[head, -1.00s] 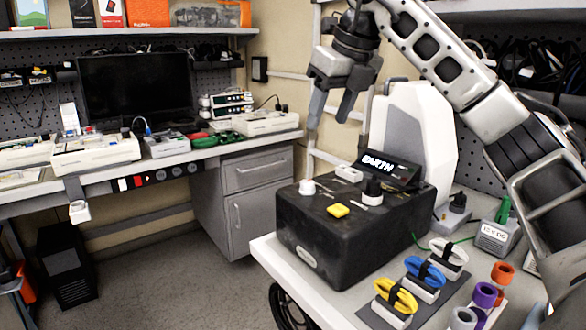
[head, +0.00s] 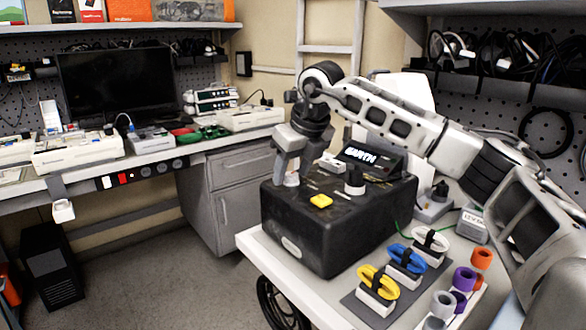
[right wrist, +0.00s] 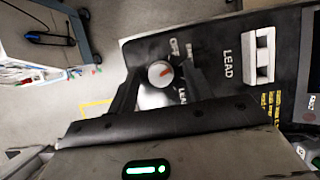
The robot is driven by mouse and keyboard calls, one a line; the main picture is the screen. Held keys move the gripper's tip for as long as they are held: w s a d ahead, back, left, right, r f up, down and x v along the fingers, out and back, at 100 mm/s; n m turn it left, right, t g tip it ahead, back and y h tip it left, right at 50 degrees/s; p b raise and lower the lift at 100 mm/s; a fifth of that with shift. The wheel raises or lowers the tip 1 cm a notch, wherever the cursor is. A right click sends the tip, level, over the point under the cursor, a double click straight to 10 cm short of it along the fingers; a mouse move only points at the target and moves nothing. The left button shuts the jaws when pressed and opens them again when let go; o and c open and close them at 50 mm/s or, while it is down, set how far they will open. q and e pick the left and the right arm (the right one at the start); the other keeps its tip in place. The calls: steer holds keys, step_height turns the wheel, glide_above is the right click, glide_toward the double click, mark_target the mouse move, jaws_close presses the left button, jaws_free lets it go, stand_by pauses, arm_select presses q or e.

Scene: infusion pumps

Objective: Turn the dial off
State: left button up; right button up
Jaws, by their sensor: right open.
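The black pump box (head: 340,230) stands on the light bench at the right. A small white dial (head: 292,180) sits on the far left of its top. In the right wrist view the dial (right wrist: 160,73) is a round white knob with a red mark, with lettering beside it. My right gripper (head: 287,172) points down at the dial and is open. In the right wrist view its fingers (right wrist: 162,88) are on either side of the dial; I cannot tell whether they touch it. My left gripper is not in view.
A yellow button (head: 321,201), a black knob (head: 355,182) and a lit display (head: 371,157) are also on the box. A white switch (right wrist: 260,54) sits beside the word LEAD. Coiled yellow, blue and white leads (head: 378,284) lie in front.

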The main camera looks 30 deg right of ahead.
steer(key=c, duration=1)
